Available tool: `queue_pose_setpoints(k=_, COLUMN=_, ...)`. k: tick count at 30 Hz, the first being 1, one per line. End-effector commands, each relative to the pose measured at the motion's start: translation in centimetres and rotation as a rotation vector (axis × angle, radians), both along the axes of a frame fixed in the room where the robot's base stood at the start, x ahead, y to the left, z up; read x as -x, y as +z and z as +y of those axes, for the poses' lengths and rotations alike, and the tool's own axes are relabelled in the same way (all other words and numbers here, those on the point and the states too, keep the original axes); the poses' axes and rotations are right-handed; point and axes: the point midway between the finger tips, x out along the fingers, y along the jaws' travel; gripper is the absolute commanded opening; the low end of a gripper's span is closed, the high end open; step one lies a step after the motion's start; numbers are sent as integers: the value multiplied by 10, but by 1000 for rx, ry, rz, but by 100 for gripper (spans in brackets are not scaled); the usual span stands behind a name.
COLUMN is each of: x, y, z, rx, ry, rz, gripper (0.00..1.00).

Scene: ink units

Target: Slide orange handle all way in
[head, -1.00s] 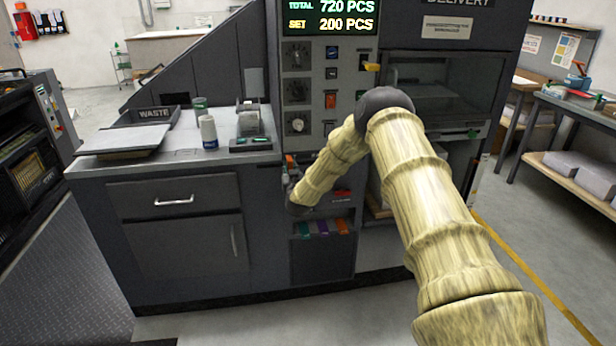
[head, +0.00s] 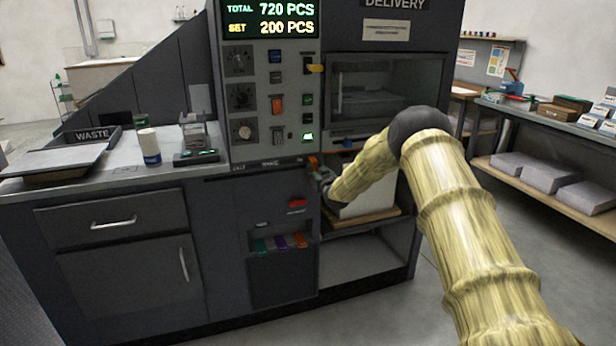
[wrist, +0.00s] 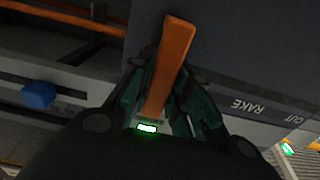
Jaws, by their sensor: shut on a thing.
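The orange handle (wrist: 168,62) is a flat bar in the wrist view, lying between my gripper's fingers (wrist: 152,100). The fingers are closed around its lower part, and its far end sticks out beyond them. In the head view a small piece of the orange handle (head: 313,162) shows at the right end of the strip under the control panel, right of the RAKE label. My gripper (head: 321,176) is there too, partly hidden by my arm. The handle's base and slot are hidden.
The CUT and RAKE lettering (wrist: 262,108) is beside the fingers. A blue knob (wrist: 38,94) and an orange rod (wrist: 62,17) lie to the left in the wrist view. A red switch (head: 297,203) and coloured tabs (head: 281,243) are below. The delivery window (head: 388,95) is above right.

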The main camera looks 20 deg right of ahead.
Motion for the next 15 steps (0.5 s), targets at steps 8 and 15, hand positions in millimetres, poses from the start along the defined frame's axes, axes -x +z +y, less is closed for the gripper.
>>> queue_pose_setpoints(k=8, x=1, y=-2, z=-13, rx=-1, ry=-1, rz=2, gripper=0)
queue_pose_setpoints(k=15, x=2, y=-1, z=-17, rx=-1, ry=-4, rz=2, gripper=0)
